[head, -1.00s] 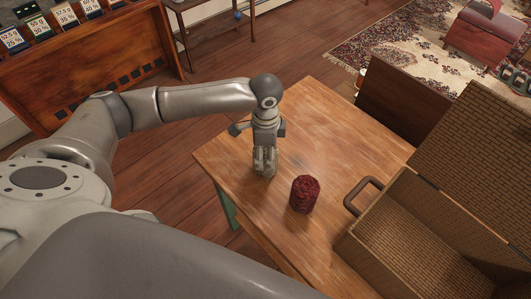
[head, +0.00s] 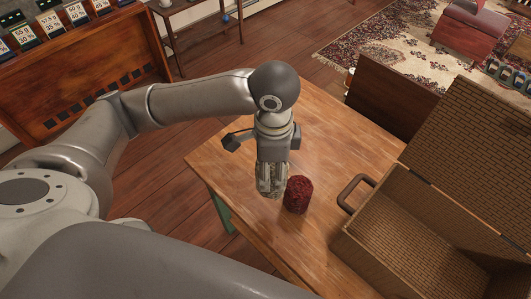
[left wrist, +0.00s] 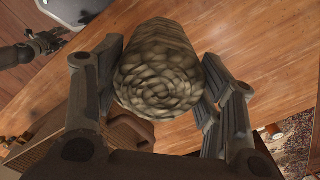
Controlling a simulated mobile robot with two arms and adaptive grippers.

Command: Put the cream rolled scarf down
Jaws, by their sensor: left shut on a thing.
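The cream rolled scarf (left wrist: 158,70) is between the fingers of my left gripper in the left wrist view, its coiled end facing the camera. My left gripper (head: 270,190) is shut on it, pointing down over the wooden table (head: 325,125) in the head view. There the scarf is mostly hidden by the gripper. I cannot tell whether the scarf touches the table. A small dark gripper, apparently my right one (left wrist: 40,45), shows at the upper left of the left wrist view. Its jaws are too small to judge.
A dark red roll (head: 298,195) stands on the table just right of my left gripper. An open woven basket (head: 385,235) with a dark handle (head: 352,190) is at the table's right. The table's left edge is close to the gripper. Bare tabletop lies behind the red roll.

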